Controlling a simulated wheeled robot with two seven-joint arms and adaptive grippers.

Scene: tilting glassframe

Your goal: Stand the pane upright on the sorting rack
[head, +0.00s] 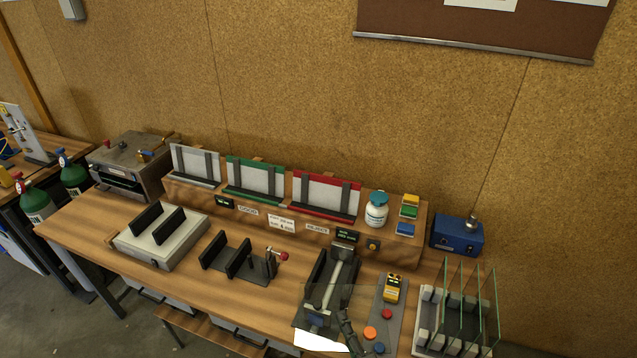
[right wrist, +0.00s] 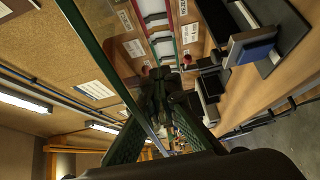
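A clear glass pane (head: 338,294) is over the bench's front part, above the dark channel fixture; its outline is faint. My right gripper (head: 344,322) is at the pane's lower right and appears shut on it. In the right wrist view the pane's green edge (right wrist: 103,68) runs between the fingers (right wrist: 168,92); the exact contact is hard to see. The raised wooden sorting rack (head: 290,222) stands along the back of the bench, with grey, green (head: 254,181) and red (head: 325,197) framed bays and "GOOD" and "REJECT" labels. My left gripper is not in view.
A slotted holder (head: 453,316) with several upright panes stands at the right. A button panel (head: 387,312) is beside the channel fixture (head: 328,281). A black bracket fixture (head: 238,258) and a grey block (head: 160,240) stand left. A white bottle (head: 376,211) stands on the rack.

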